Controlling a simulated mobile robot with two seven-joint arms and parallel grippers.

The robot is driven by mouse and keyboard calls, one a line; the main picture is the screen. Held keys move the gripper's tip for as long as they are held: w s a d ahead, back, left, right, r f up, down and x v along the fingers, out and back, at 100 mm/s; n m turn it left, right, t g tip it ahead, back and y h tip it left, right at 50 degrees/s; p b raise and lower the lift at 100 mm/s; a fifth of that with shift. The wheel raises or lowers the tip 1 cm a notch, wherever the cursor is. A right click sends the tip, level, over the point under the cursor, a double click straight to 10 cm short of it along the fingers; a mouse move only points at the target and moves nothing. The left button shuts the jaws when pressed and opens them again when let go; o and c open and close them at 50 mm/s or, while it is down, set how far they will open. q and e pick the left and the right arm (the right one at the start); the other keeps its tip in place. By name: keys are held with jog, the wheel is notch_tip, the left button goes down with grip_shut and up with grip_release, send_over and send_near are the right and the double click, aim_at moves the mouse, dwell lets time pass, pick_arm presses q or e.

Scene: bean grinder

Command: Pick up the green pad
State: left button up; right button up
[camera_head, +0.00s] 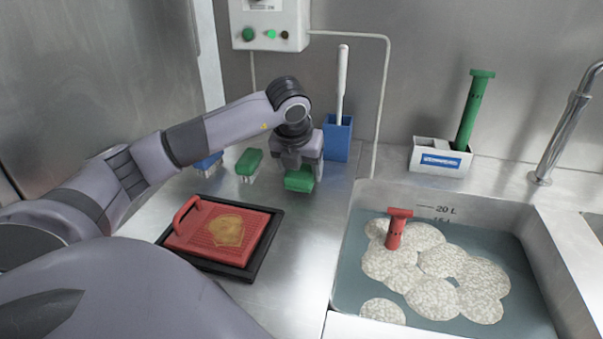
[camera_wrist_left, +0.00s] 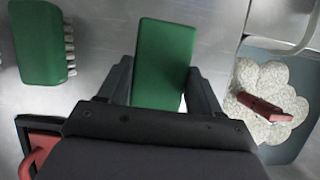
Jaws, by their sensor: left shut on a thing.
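The green pad (camera_head: 299,181) is a flat green block near the back of the steel counter. My left gripper (camera_head: 301,168) is over it and shut on it. In the left wrist view the pad (camera_wrist_left: 163,62) lies between the two dark fingers of the gripper (camera_wrist_left: 160,85), one along each side. I cannot tell whether the pad touches the counter. My right gripper is not in view.
A green brush (camera_head: 249,162) and a blue brush (camera_head: 207,164) lie to the left. A red board (camera_head: 197,240) with a brown patch sits on a black tray (camera_head: 262,252). A blue holder (camera_head: 337,139) stands behind; a water-filled sink (camera_head: 345,290) is right.

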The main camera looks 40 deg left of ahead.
aim_at(301, 170)
pick_arm(q)
notch_tip(301, 170, up, 18)
jog(key=p, duration=0.2)
jog(key=shift+r, duration=0.25)
jog(key=shift+o, duration=0.4)
